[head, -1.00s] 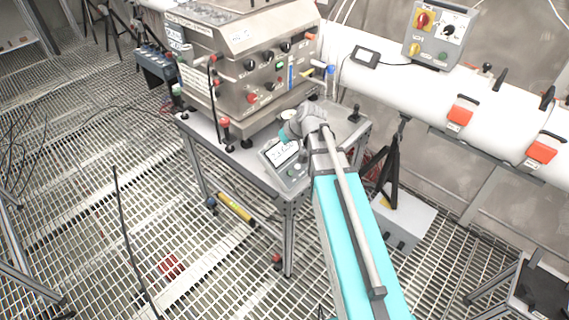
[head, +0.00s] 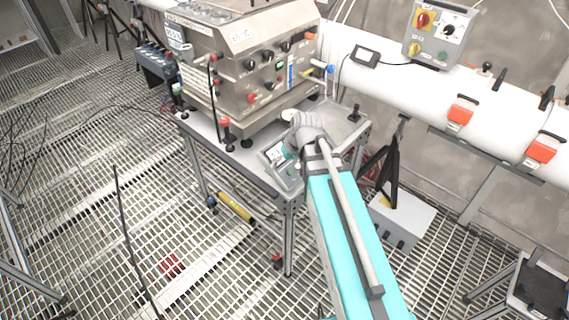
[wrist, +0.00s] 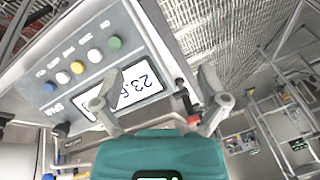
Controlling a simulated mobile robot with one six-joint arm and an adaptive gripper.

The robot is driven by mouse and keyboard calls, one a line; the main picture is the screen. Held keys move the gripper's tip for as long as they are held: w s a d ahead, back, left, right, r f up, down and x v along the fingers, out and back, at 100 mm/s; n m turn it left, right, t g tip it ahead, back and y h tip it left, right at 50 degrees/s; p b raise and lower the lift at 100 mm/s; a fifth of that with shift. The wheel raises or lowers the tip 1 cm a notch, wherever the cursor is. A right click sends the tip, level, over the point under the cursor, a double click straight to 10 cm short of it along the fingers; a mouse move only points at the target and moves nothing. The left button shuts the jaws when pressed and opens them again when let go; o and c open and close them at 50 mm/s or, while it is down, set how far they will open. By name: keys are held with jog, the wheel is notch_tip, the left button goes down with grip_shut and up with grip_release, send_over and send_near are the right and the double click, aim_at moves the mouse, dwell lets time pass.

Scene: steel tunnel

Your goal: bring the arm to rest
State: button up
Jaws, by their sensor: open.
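My arm, with its cyan forearm, reaches up from the bottom of the head view to the steel bench. Its grey wrist hangs over the front part of the bench, and my gripper is mostly hidden there. In the wrist view my gripper (wrist: 162,75) shows its two grey fingers spread wide apart, with nothing between them. Behind the fingers is a tilted panel with a lit number display (wrist: 137,90) and a row of coloured buttons (wrist: 85,60). I cannot tell how far the fingers are from that panel.
A small grey unit (head: 290,177) lies on the bench (head: 210,131), partly covered by my wrist. A large steel control box (head: 250,70) stands behind. A white pipe (head: 400,95) with orange clamps runs to the right. A grey box (head: 402,222) sits on the grating floor.

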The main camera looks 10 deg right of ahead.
jog(key=s+d+f+m+g+h, duration=0.1)
jog(key=s+d+m+g+h, duration=0.1)
jog(key=s, duration=0.6)
jog(key=shift+d+h, duration=0.35)
jog(key=shift+h, duration=0.25)
dwell(0.9)
